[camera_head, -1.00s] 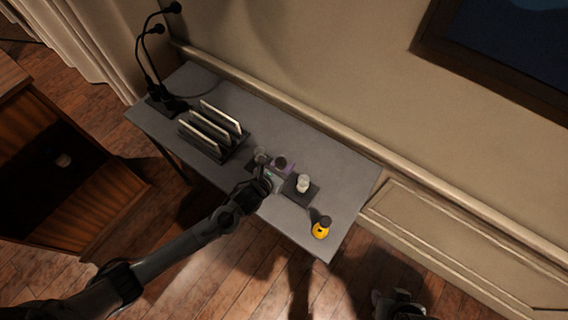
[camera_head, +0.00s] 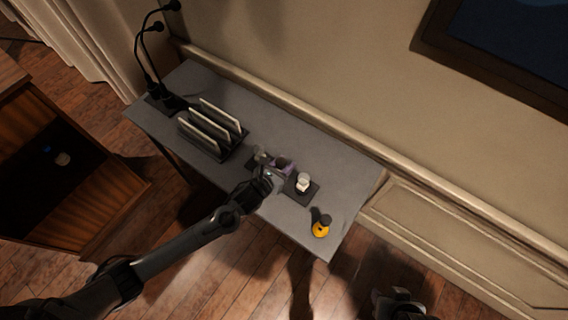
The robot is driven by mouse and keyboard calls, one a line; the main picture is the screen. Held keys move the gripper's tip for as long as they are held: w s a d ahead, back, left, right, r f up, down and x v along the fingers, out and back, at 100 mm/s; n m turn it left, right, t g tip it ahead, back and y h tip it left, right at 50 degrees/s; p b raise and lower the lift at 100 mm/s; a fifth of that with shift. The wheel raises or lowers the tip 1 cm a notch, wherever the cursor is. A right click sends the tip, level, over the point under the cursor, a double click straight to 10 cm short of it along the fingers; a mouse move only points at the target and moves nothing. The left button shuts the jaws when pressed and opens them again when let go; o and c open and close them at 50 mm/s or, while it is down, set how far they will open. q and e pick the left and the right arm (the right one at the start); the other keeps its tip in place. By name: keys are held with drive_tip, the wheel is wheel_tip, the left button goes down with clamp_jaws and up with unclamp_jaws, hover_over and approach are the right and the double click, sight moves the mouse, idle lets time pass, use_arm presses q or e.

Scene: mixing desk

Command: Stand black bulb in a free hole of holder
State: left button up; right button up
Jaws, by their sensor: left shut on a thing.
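The holder (camera_head: 313,191) is a dark flat strip on the grey desk. A pale bulb (camera_head: 303,183) stands on its right part, and a greyish piece (camera_head: 261,155) shows at its left end. My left gripper (camera_head: 276,171) is over the middle of the holder, shut on a small dark piece (camera_head: 283,161) that looks like the black bulb. The gripper hides the middle holes, and I cannot tell whether the bulb is in one. My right gripper (camera_head: 398,302) is at the bottom edge, away from the desk; its jaws are unclear.
A yellow object with a dark top (camera_head: 320,228) stands near the desk's right front edge. A rack with several pale upright plates (camera_head: 212,130) is left of the holder. The desk's right back area is clear.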

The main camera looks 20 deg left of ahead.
use_arm(q)
drive_tip(key=shift+f, duration=0.2)
drive_tip(key=o, duration=1.1)
drive_tip(key=p+v, duration=0.1)
drive_tip(key=v, duration=0.9)
drive_tip(key=shift+s+a+p, duration=0.15)
drive_tip(key=shift+s+p, duration=0.15)
drive_tip(key=shift+s, duration=0.05)
drive_tip(key=shift+r, duration=0.1)
